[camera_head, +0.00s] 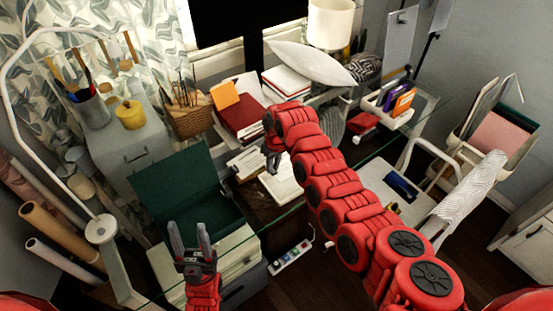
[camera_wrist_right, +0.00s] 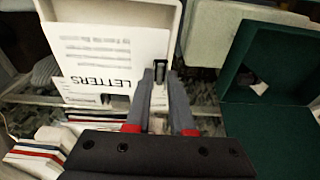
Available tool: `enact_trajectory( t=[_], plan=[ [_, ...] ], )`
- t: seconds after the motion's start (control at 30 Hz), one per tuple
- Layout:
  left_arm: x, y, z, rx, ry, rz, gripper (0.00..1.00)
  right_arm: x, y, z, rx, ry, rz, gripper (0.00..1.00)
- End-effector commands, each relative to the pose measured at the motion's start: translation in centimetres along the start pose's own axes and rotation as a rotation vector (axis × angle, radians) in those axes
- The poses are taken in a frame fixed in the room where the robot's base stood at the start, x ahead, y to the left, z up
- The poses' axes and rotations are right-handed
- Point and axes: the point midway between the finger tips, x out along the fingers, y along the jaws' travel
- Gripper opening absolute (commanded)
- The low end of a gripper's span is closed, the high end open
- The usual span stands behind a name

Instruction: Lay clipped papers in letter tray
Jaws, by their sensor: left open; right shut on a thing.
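My right gripper (camera_wrist_right: 166,82) is shut on the clipped papers. A black clip (camera_wrist_right: 159,70) shows at its fingertips in the right wrist view. A white letter tray (camera_wrist_right: 112,10) marked LETTERS lies just beyond the fingers. Printed white sheets (camera_wrist_right: 110,45) show at it; I cannot tell whether these are the held papers or whether they touch the tray. In the head view my right gripper (camera_head: 273,162) is small and dark at the end of the red arm, above white items (camera_head: 282,186) on the glass desk. My left gripper (camera_head: 191,240) is open and empty at lower left.
An open dark green box (camera_head: 178,183) stands left of the right gripper; it also shows in the right wrist view (camera_wrist_right: 262,105). Red and white books (camera_head: 240,115) lie behind. A wicker pen basket (camera_head: 190,120) and white lamp (camera_head: 330,22) stand further back. A chair (camera_head: 405,185) is at right.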

Motion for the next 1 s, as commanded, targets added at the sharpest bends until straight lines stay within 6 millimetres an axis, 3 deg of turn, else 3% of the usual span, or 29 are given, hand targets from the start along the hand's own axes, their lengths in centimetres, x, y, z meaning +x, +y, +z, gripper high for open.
enact_trajectory(
  t=[0.47,0.73,1.0],
  plan=[
    [0.1,0.0,0.0,0.0,0.0,0.0,0.5,0.6,-0.1,0.4,0.015,-0.002,0.002,0.0],
    [1.3,-0.1,-0.2,0.0,0.0,0.0,0.5,2.5,-0.1,0.7,0.017,-0.004,0.0,0.0],
    [0.7,0.0,-0.1,0.0,0.0,0.0,0.5,3.9,0.0,1.1,0.017,-0.004,0.001,0.0]
  ],
)
